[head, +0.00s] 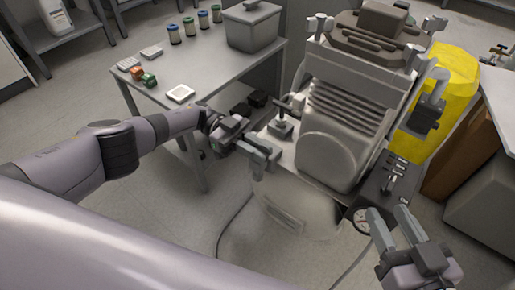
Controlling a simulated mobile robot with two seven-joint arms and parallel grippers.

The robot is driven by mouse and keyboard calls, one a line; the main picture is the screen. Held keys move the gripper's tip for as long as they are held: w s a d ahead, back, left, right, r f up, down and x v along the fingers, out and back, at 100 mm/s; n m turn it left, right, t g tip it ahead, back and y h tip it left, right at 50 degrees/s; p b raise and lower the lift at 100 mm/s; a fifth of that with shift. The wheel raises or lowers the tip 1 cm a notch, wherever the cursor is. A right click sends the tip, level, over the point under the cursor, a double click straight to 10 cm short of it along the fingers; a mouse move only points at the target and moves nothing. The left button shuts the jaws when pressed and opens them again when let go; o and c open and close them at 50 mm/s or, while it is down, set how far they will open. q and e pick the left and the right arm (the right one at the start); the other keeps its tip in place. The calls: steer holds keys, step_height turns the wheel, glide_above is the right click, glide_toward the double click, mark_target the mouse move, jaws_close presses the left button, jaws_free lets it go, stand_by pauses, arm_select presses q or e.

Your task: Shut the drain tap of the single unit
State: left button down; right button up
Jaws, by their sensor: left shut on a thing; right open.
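The single unit (340,150) is a grey compressor with a finned motor block on top of a pale tank (290,205). My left gripper (264,155) reaches in from the left and is shut at the left end of the unit, just above the tank. What lies between its fingers is small and hidden; by its place it seems to be the drain tap, and I cannot see how the tap is turned. My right gripper (388,220) is open and empty at the lower right, beside the round pressure gauge (361,220).
A grey table (215,75) at the back left holds a lidded box (253,25), several small jars and small parts. A hose runs over the open floor in front.

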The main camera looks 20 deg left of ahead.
arm_select(q)
steer(key=shift+s+d+m+g, duration=0.15)
steer(key=shift+d+m+g, duration=0.15)
steer(key=shift+g, duration=0.2)
stand_by(0.3)
steer(key=c, duration=1.2)
jaws_free()
steer(key=shift+a, duration=0.1)
steer(key=shift+o, duration=0.2)
steer(key=shift+a+r+p, duration=0.1)
steer(key=shift+r+p, duration=0.35)
step_height(320, 180, up, 8)
steer(key=p, duration=0.7)
steer(key=shift+r, duration=0.15)
step_height(320, 180, up, 11)
steer(key=p, duration=0.6)
arm_select(e)
steer(key=d+g+h, duration=0.1)
steer(key=r+g+h, duration=0.1)
steer(key=g, duration=0.1)
steer(key=shift+s+d+r+m, duration=0.3)
steer(key=shift+s+d+m, duration=0.1)
